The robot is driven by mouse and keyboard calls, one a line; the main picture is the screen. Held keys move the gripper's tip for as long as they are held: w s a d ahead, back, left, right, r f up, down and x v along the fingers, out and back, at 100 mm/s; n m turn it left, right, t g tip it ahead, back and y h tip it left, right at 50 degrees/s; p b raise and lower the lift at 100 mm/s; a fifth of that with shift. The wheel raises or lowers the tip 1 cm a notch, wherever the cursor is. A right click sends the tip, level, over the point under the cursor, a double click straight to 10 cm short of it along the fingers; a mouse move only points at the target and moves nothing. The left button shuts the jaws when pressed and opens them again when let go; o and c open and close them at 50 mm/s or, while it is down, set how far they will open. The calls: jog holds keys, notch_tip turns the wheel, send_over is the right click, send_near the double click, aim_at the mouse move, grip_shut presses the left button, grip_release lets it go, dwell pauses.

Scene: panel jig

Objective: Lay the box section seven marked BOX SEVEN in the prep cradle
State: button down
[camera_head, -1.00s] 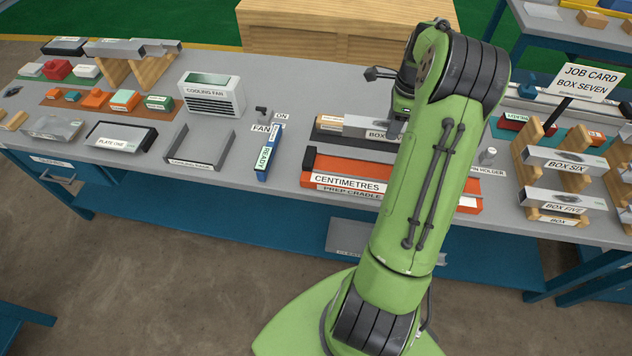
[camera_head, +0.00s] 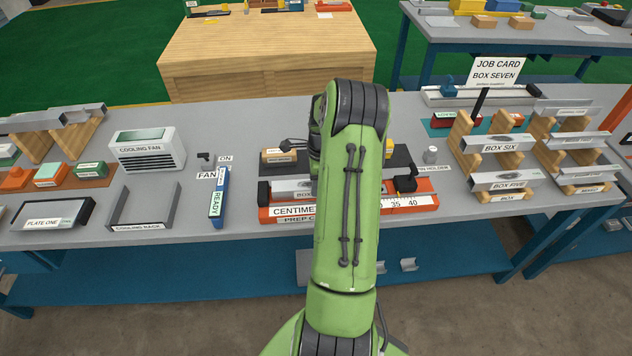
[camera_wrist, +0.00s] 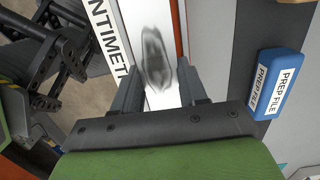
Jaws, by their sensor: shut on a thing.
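The silver box section (camera_head: 290,189), its label partly hidden after "BOX", lies lengthwise along the orange prep cradle (camera_head: 425,202). The job card (camera_head: 496,75) reads BOX SEVEN. In the wrist view, the silver section (camera_wrist: 150,30) runs between the CENTIMETRES strip (camera_wrist: 103,35) and an orange wall, with a dark smudge on its top face. My gripper (camera_wrist: 158,92) is shut on it, a finger on each side. Whether the section rests on the cradle floor or hangs just above it, I cannot tell. My arm hides the section's middle in the head view.
A black clamp (camera_head: 406,184) stands at the cradle's right end. A blue PREP FILE (camera_wrist: 277,82) lies beside it in the wrist view. A rack with BOX SIX (camera_head: 497,144) and BOX FIVE (camera_head: 497,181) stands right; the cooling rack (camera_head: 143,212) is left.

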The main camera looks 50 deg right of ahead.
jog(key=c, duration=1.1)
grip_release()
jog(key=shift+f, duration=0.2)
jog(key=o, duration=0.5)
jog(key=shift+r, duration=0.1)
